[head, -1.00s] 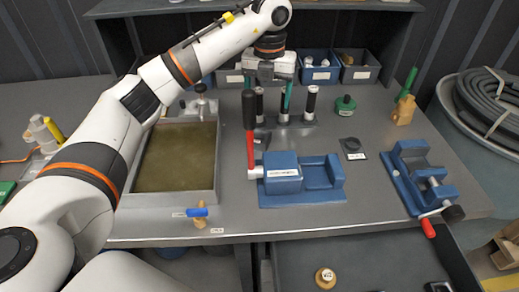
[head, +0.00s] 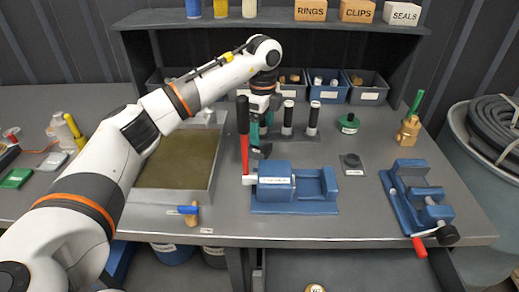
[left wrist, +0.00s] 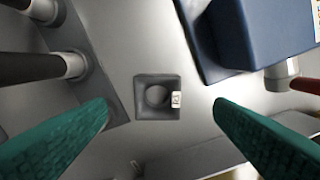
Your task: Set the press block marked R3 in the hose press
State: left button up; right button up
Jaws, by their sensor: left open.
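My left gripper (head: 258,136) is open and empty, pointing down behind the blue press. Its green fingers (left wrist: 160,135) show at both sides in the left wrist view. Between and below them a small dark grey square block (left wrist: 148,83) with a round recess and a small white tag lies on the bench; the tag is too small to read. It also shows just under the gripper in the head view (head: 261,153). The blue press (head: 312,207) with an upright red lever stands at the middle front; its body also shows in the left wrist view (left wrist: 235,35). My right gripper is not in view.
A blue vise (head: 424,197) is at the right. A shallow tray (head: 212,165) lies left. Bins and a shelf (head: 275,17) are behind.

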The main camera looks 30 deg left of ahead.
aim_at(261, 142)
pick_arm(q)
jog(key=shift+f, duration=0.55)
jog(key=f, duration=0.3)
jog(key=f+p, duration=0.1)
jog(key=shift+w+a+f, duration=0.15)
jog(key=shift+a+f, duration=0.1)
jog(key=shift+a, duration=0.05)
jog(key=shift+f, duration=0.2)
jog(key=c, duration=1.4)
